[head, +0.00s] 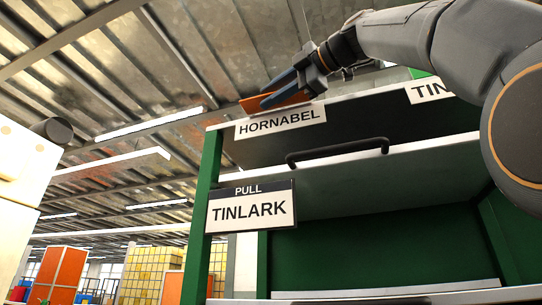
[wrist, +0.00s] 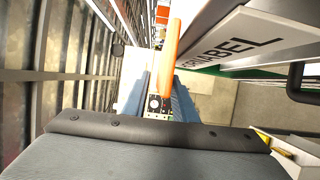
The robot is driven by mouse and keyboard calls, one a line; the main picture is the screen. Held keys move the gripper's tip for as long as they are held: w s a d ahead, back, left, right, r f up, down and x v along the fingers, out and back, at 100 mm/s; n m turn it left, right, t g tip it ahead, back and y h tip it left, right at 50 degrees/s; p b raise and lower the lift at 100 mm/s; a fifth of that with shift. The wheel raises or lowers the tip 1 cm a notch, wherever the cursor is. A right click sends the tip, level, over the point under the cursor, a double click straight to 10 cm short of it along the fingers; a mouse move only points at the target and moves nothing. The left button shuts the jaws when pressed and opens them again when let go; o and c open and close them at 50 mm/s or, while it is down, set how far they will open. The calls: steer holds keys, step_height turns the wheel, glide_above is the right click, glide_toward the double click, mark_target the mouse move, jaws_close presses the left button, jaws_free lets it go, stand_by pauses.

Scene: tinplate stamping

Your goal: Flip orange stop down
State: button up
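The orange stop (head: 290,99) is a flat orange bar at the upper left corner of the green and white cabinet, just above the HORNABEL label. In the wrist view the orange stop (wrist: 171,45) is a long bar pointing away from the camera. My gripper (head: 272,92) is at the stop, with its blue fingers reaching down to the left. In the wrist view my gripper (wrist: 158,95) has its fingers apart, one on each side of the bar's near end. Whether a finger touches the bar I cannot tell.
The HORNABEL label (head: 281,121) is on the cabinet's top edge. Below are a black handle (head: 337,151) on a raised flap and a PULL TINLARK sign (head: 251,207). Open air lies left of the cabinet. Orange and yellow stacks stand far behind.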

steer(key=b+v, duration=0.1)
steer(key=v, duration=0.7)
steer(key=shift+a, duration=0.15)
stand_by(0.7)
